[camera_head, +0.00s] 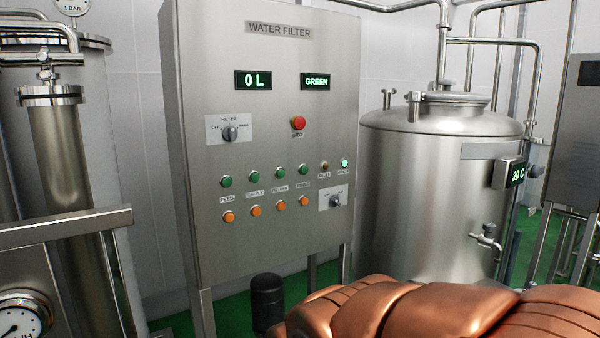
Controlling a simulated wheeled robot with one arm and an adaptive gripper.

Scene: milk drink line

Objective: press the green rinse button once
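The grey steel WATER FILTER cabinet (263,110) stands upright left of centre. It has a row of green buttons above a row of orange ones, with small labels between them. The label under the rightmost green button (304,169) may read RINSE, but it is too blurred to be sure. The other green buttons (254,175) are to its left. None of the buttons is covered. My gripper is not in view; copper-coloured parts, probably of my arm, fill the lower right, below and apart from the buttons.
A steel tank (425,185) stands right. A dark cylinder (267,302) is below the cabinet.

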